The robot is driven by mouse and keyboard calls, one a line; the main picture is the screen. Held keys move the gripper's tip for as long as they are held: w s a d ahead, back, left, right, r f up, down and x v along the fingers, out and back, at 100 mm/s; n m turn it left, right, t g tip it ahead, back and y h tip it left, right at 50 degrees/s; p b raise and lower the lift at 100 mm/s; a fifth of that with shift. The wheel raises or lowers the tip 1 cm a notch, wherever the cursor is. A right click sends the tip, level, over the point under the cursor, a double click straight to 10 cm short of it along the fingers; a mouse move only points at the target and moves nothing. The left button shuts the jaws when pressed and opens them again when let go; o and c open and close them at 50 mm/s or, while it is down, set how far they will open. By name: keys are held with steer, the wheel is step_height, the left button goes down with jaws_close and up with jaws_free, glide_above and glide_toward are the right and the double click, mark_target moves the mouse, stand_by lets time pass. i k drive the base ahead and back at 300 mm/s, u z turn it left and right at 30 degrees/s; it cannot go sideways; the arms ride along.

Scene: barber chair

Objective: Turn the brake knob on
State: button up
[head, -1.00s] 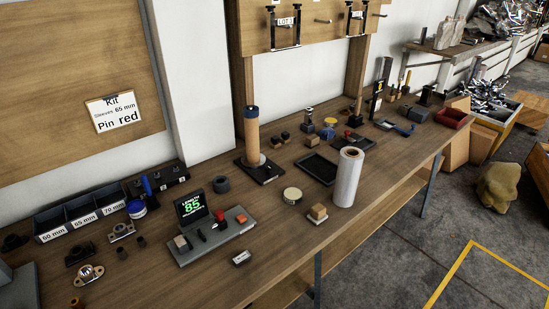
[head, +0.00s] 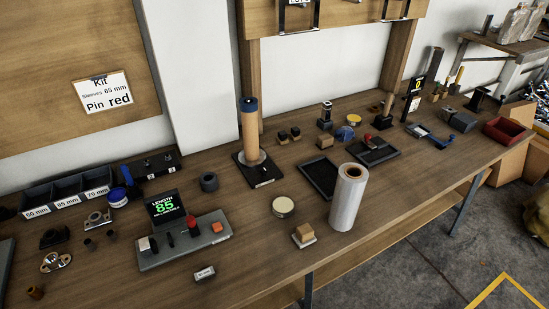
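A grey control box (head: 185,252) stands on the workbench at the lower left of the head view. A black display (head: 163,208) at its back reads "LENGTH 85" in green. Along its top are a white switch (head: 147,244), a small black knob (head: 170,240), a red-topped black control (head: 193,225) and an orange button (head: 217,227). No brake label is readable, so I cannot tell which control is the brake knob or how it is set. My gripper is not in view.
The workbench (head: 245,235) holds a white roll (head: 347,197), a wooden post on a black base (head: 249,135), a black tray (head: 321,176) and a round tin (head: 283,207). Labelled bins (head: 68,192) stand at the left. A small labelled block (head: 204,273) lies in front of the control box.

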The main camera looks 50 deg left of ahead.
mark_target(263, 169)
steer(key=u, duration=0.1)
steer(key=i, duration=0.3)
steer(key=u, duration=0.25)
steer(key=k, duration=0.25)
steer(key=u, duration=3.15)
steer(key=k, duration=0.4)
